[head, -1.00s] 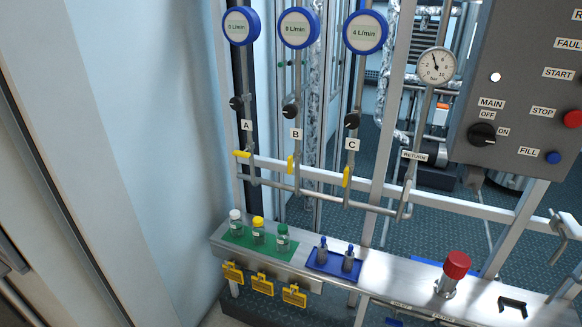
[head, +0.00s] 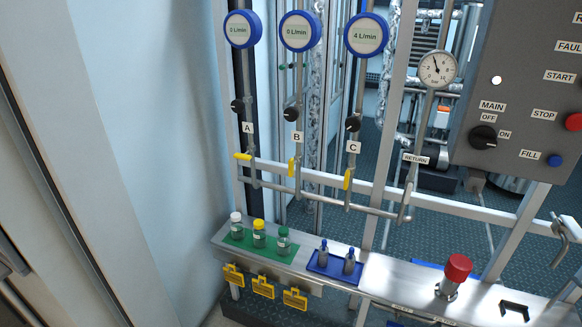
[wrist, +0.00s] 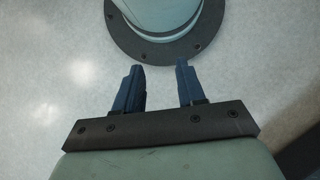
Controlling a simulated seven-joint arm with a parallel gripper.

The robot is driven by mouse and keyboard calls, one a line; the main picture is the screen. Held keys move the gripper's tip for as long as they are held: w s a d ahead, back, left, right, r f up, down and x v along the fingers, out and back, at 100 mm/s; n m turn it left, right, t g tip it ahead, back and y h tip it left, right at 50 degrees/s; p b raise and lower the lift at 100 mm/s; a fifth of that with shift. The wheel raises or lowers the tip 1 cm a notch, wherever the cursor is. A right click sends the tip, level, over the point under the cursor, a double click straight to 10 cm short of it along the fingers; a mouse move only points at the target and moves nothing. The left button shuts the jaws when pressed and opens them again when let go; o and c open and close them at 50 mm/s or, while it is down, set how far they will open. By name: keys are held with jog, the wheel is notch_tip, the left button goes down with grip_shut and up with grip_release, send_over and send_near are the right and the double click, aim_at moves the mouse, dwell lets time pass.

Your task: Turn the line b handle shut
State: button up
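The line B handle is a small yellow lever (head: 291,167) on the pipe under the label B (head: 297,136) in the head view. It points up and down, along its pipe. The round blue-rimmed meter above line B (head: 300,31) reads 0 L/min. A black knob (head: 290,115) sits on the same pipe between the meter and the lever. My gripper (wrist: 159,78) shows only in the wrist view. Its two blue fingers are apart with nothing between them. It is away from the handle, over a pale floor.
The line A yellow lever (head: 243,156) lies crosswise; the line C lever (head: 347,180) stands upright, its meter (head: 366,35) reading 4 L/min. A shelf below holds bottles on a green mat (head: 234,236), a blue tray (head: 333,268) and a red button (head: 458,267). A control panel (head: 520,80) is at right.

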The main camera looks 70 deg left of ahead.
jog(key=w+a+r+n+t+h, duration=0.1)
jog(key=w+a+r+n, duration=0.1)
jog(key=a, duration=0.4)
jog(key=w+a+r+n+t, duration=0.2)
jog(key=w+a, duration=0.1)
jog(key=a, duration=0.4)
jog(key=m+t+y, duration=1.5)
jog(key=m+t, duration=0.1)
jog(key=m, duration=1.8)
send_near(289, 168)
jog(key=x, duration=1.1)
jog(key=shift+w, duration=0.2)
